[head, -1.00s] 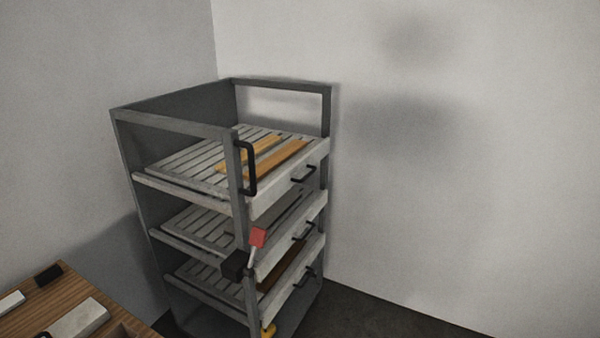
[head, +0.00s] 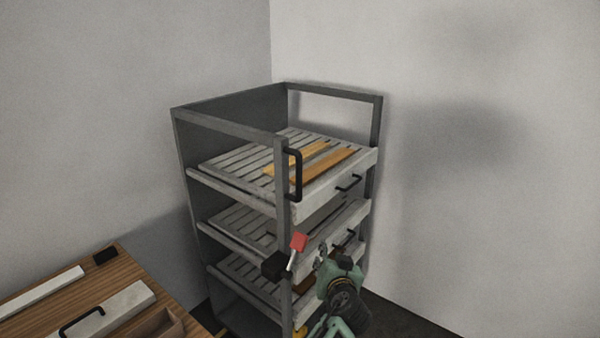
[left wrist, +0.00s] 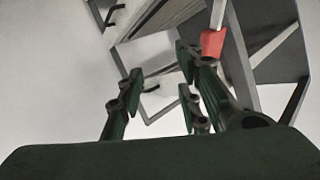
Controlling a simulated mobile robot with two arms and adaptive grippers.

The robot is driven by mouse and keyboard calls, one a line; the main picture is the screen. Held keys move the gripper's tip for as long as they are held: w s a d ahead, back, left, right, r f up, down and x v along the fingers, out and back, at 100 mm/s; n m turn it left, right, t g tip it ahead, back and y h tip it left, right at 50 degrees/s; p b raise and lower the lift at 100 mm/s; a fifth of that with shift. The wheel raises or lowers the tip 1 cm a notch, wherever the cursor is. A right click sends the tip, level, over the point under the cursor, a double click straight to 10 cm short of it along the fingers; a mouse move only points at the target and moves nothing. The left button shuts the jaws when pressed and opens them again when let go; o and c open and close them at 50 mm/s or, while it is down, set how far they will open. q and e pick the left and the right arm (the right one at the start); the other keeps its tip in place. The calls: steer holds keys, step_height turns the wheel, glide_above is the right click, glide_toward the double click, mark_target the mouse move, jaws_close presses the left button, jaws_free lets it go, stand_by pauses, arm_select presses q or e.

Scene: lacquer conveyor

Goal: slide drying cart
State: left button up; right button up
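The drying cart (head: 282,205) is a grey-framed rack with several slatted trays, standing against the walls in the head view. A black vertical handle (head: 297,175) is fixed to its near post. A red-tipped lever (head: 298,243) on a black block sits lower on that post; its red tip (left wrist: 212,42) also shows in the left wrist view. My left gripper (head: 334,262), green and dark, is in front of the lower trays, right of the lever. In the left wrist view its fingers (left wrist: 160,85) are apart with nothing between them. My right gripper is not in view.
Orange-brown strips (head: 325,163) lie on the top tray. The trays have small black front handles (head: 349,183). A wooden bench (head: 120,270) with white pieces and a black block is at lower left. Bare wall and floor lie right of the cart.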

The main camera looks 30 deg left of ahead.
mark_target(300, 177)
arm_select(q)
steer(key=s+a+r+n+y, duration=0.1)
steer(key=a+r+n+y, duration=0.2)
steer(key=r, duration=0.7)
steer(key=s+a+r+n+y, duration=0.2)
steer(key=r+n, duration=0.1)
steer(key=r, duration=0.8)
steer(key=shift+g, duration=0.3)
steer(key=p+x, duration=0.1)
steer(key=x, duration=0.1)
steer(key=p+x, duration=0.1)
steer(key=x, duration=0.1)
steer(key=p+x, duration=0.1)
steer(key=x, duration=0.2)
steer(key=shift+s+r+p, duration=0.1)
steer(key=shift+r+p, duration=0.25)
steer(key=shift+w+a+f, duration=0.15)
steer(key=shift+w+a, duration=0.3)
steer(key=shift+a, duration=0.05)
steer(key=shift+c, duration=0.5)
jaws_close()
